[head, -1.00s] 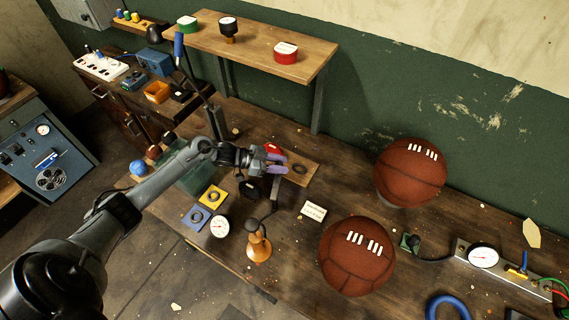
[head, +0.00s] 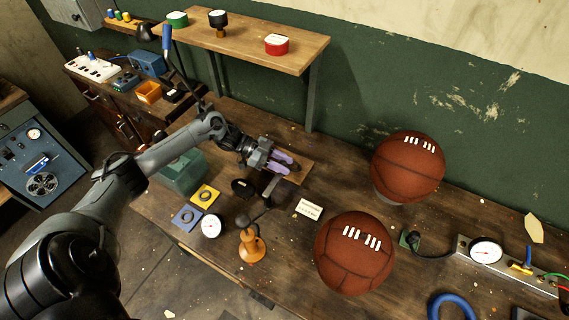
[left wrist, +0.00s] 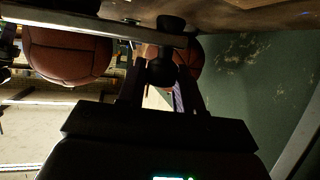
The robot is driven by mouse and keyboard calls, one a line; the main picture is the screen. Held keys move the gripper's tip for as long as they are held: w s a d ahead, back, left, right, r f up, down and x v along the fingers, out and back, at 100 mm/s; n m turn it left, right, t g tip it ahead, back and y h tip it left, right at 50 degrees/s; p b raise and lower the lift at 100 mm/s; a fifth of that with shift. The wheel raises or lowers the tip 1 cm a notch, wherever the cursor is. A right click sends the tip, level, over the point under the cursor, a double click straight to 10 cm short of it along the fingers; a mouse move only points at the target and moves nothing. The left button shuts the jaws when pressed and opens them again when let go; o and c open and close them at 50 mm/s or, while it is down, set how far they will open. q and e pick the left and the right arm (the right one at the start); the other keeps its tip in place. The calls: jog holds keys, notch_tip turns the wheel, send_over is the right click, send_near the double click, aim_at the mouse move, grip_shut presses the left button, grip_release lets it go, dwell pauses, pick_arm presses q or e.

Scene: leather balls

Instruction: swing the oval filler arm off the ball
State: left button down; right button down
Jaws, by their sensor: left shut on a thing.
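An orange stand (head: 252,246) on the bench carries a dark jointed arm (head: 273,187), which I take to be the filler arm. Its far end reaches up to my left gripper (head: 284,163). In the left wrist view, a black knob (left wrist: 163,66) under a pale bar (left wrist: 90,22) sits between the fingers, and the gripper is shut on it. The near brown leather ball (head: 355,252) and the far brown leather ball (head: 408,168) stand to the right, apart from the arm in the head view. The fingers partly hide the grip. My right gripper is not in view.
A raised wooden shelf (head: 245,45) stands behind my left arm. A white card (head: 309,209), a dial gauge (head: 211,226) and blue and yellow pads lie near the stand. A gauge manifold (head: 487,251) and blue ring (head: 452,307) are at the right.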

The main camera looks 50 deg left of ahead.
pick_arm(q)
jog(key=c, duration=0.8)
grip_release()
jog(key=shift+d, duration=0.15)
jog(key=shift+a, duration=0.2)
jog(key=v, duration=1)
jog(key=shift+s+a+r, duration=0.1)
jog(key=shift+s+a, duration=0.05)
jog(key=shift+s, duration=0.05)
